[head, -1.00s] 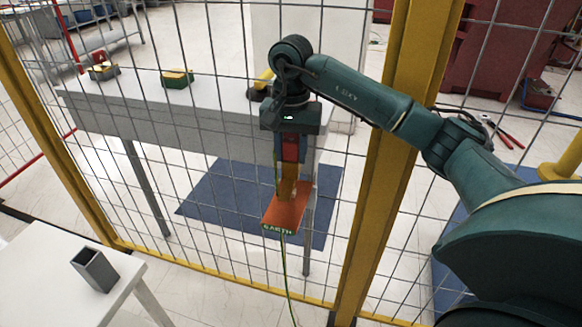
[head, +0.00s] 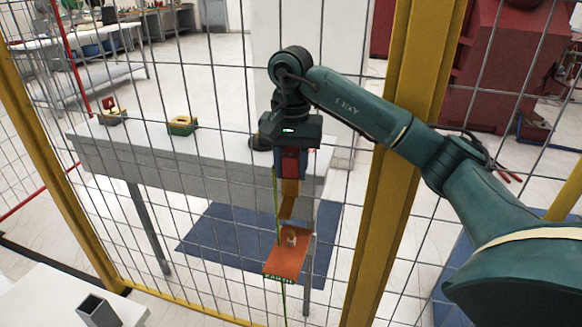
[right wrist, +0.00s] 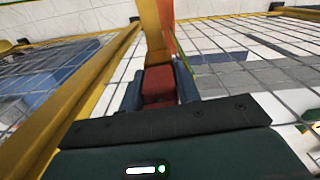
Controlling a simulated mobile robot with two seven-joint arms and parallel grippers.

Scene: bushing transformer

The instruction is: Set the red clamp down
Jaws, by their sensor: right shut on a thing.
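The red clamp (head: 287,252) hangs below my right gripper (head: 290,172) in the head view. Its wide orange-red plate carries an EARTH label on its lower edge, and a yellow-orange part joins it to the gripper. A thin green-yellow cable runs beside it and down. My right gripper is shut on the clamp's red upper part. In the right wrist view the gripper (right wrist: 160,88) has blue fingers on both sides of the red block of the clamp (right wrist: 159,82). The clamp is in the air. My left gripper is not in view.
A yellow-framed wire mesh fence (head: 375,190) spans the view close to the clamp. A long grey table (head: 200,165) behind it bears a green-yellow piece (head: 182,125) and other parts. A white table (head: 45,300) at lower left holds a grey square tube (head: 98,311).

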